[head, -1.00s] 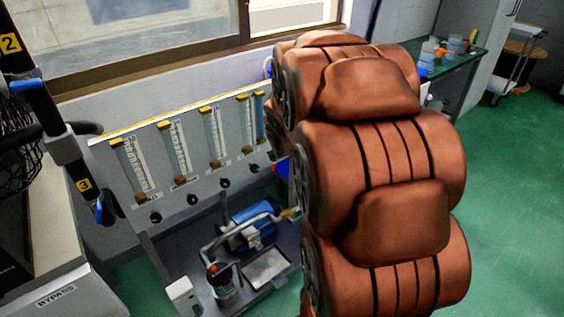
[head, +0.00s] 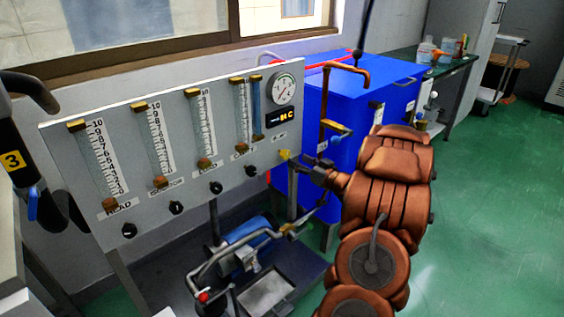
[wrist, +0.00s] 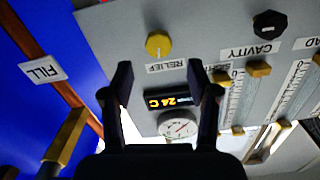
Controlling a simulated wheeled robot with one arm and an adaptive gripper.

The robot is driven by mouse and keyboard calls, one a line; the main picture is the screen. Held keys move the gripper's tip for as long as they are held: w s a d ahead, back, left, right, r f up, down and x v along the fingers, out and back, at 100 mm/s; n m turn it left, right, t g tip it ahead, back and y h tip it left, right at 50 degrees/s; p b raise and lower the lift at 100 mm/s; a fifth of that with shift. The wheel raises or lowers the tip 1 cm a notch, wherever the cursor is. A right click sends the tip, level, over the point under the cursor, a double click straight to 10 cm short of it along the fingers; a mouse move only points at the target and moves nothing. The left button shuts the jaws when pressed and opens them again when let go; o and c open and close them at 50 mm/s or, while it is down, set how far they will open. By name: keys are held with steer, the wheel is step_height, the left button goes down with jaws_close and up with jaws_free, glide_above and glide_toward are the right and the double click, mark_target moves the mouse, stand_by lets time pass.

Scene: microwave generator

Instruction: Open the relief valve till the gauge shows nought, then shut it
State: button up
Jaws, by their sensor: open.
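The yellow relief knob (head: 285,155) sits at the lower right of the grey panel. In the wrist view the picture is inverted, and the knob (wrist: 158,46) shows beside its RELIEF label, beyond and between my fingers. My gripper (wrist: 160,75) is open and empty, pointed at the panel and apart from the knob. In the head view my gripper (head: 312,164) is just right of the knob. The round white gauge (head: 283,88) is at the panel's upper right, and also shows in the wrist view (wrist: 178,125). Its reading is too small to tell.
Several flow tubes with black knobs line the panel (head: 150,205). An orange-digit display (head: 285,116) is under the gauge. A blue tank (head: 340,90) with a copper pipe (head: 345,68) stands right behind my gripper. Below are a blue motor (head: 245,232) and pipes. Green floor is open at right.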

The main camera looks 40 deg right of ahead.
mark_target(288, 155)
steer(key=shift+w+d+f+b, duration=0.1)
steer(key=shift+w+b, duration=0.35)
steer(key=shift+w, duration=1.4)
steer(key=shift+w+d+f+b, duration=0.1)
steer(key=shift+w+b, duration=0.35)
steer(key=shift+w, duration=1.4)
steer(key=shift+c, duration=0.2)
jaws_close()
